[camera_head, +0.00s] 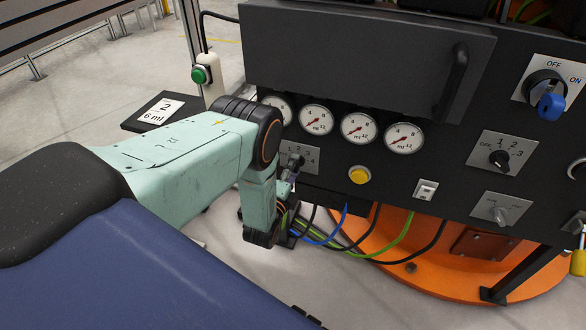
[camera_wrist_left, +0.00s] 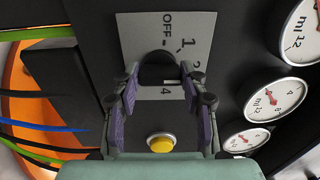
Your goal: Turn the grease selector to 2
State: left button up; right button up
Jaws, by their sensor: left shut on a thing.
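The selector under the dial gauges has a pale plate (camera_wrist_left: 140,30) marked OFF, 1 and 4, with other marks partly hidden. Its black knob (camera_wrist_left: 158,68) sits between the fingertips of my left gripper (camera_wrist_left: 160,78), whose purple pads are shut on it from both sides. I cannot tell which mark the knob points to. In the head view, my left arm comes in from the left and partly covers this selector's plate (camera_head: 303,153); my left gripper (camera_head: 288,180) is at its knob. A card (camera_head: 161,111) reads "2" and "6 ml". My right gripper is out of view.
Beside the gripper are a yellow button (camera_head: 360,175) and several round gauges (camera_head: 359,127). Farther right are another selector (camera_head: 500,158), a blue-handled OFF/ON switch (camera_head: 549,100) and a yellow padlock (camera_head: 579,262). Loose cables (camera_head: 345,225) hang below the panel.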

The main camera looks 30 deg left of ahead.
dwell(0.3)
pick_arm(q)
jog(key=o, duration=1.1)
jog(key=shift+o, duration=0.2)
jog(key=shift+s, duration=0.1)
jog(key=v, duration=1.2)
jog(key=shift+d, duration=0.1)
